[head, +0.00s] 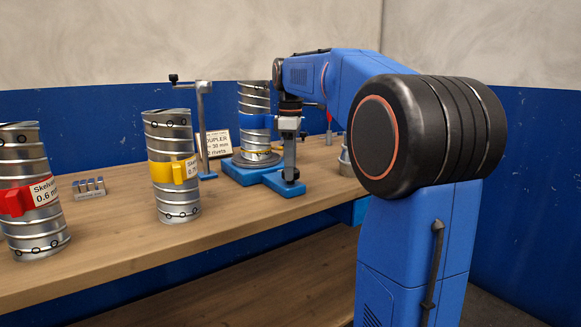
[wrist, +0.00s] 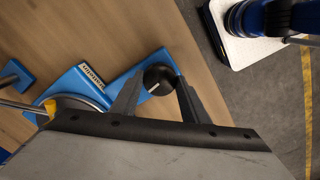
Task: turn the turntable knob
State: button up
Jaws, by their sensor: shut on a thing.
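The turntable has a blue base (head: 240,172) near the far right of the bench. A silver spiral duct (head: 254,97) with a blue band stands upright on its round plate. The black turntable knob (wrist: 157,74) with a white mark sits at the end of a blue arm of the base (wrist: 125,88). My gripper (wrist: 161,80) points down and is shut on the knob, one finger on each side. In the head view my gripper (head: 290,170) is at the base's front right corner, and it partly hides the knob.
Two more silver ducts stand on the bench, one with a yellow clamp (head: 172,170) and one with a red clamp (head: 30,200). A post (head: 203,130) and a sign (head: 217,144) stand by the turntable. A grey cone-shaped part (head: 346,158) is to its right.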

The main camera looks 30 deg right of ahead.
dwell(0.3)
jog(key=o, duration=1.1)
jog(key=shift+c, duration=0.2)
notch_tip(320, 180, up, 17)
jog(key=shift+r, duration=0.2)
jog(key=s+a+f+m+t, duration=0.1)
jog(key=s+a+f+m, duration=0.2)
jog(key=s+f, duration=0.6)
jog(key=s+a+f+m+t, duration=0.2)
jog(key=s+a+f, duration=0.5)
jog(key=f, duration=1)
jog(key=s+a+f+m+t, duration=0.1)
jog(key=s+a+f+m, duration=0.4)
jog(key=s+f, duration=0.7)
jog(key=shift+s+f+t, duration=0.25)
jog(key=shift+f+t, duration=0.15)
jog(key=shift+f, duration=0.55)
